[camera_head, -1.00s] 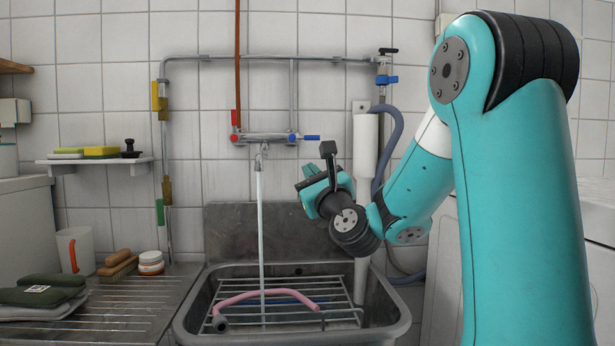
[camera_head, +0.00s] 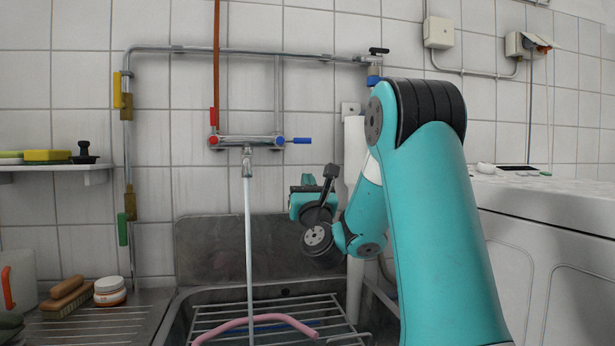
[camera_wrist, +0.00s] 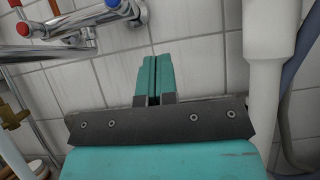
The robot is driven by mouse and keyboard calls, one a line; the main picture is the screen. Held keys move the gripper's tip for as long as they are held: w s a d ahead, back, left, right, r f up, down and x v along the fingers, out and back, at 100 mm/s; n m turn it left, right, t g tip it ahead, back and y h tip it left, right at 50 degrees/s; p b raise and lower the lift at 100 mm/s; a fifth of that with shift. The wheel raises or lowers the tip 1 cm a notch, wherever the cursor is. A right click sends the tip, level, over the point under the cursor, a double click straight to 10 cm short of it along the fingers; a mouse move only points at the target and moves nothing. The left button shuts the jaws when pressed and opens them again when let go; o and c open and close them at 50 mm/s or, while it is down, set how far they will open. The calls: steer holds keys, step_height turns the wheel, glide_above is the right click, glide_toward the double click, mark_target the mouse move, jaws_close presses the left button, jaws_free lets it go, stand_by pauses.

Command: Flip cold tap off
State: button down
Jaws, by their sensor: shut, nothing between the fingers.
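The mixer tap (camera_head: 247,141) is on the tiled wall above the sink, and a stream of water (camera_head: 249,240) runs from its spout. Its blue cold lever (camera_head: 300,141) sticks out level to the right. Its red hot lever (camera_head: 213,116) points up. My gripper (camera_head: 305,192) is below the blue lever and apart from it. In the wrist view, my gripper's fingers (camera_wrist: 154,80) are together and empty, facing the tiles. The mixer tap (camera_wrist: 70,28) is at the upper left there, with the blue lever (camera_wrist: 113,4) cut by the top edge.
The sink (camera_head: 180,318) holds a wire rack with a pink hose (camera_head: 265,320) on it. A white vertical pipe (camera_head: 354,165) stands close right of my gripper; it also shows in the wrist view (camera_wrist: 265,80). A shelf (camera_head: 97,176) is at left, a white machine (camera_head: 545,270) at right.

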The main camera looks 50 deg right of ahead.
mark_target(294, 141)
steer(key=w+d+r+p, duration=0.3)
steer(key=w+r+p, duration=0.1)
steer(key=r+p, duration=0.3)
steer(key=shift+d+p, duration=0.15)
steer(key=shift+p, duration=0.7)
steer(key=shift+w+d+r, duration=0.1)
steer(key=shift+r, duration=0.05)
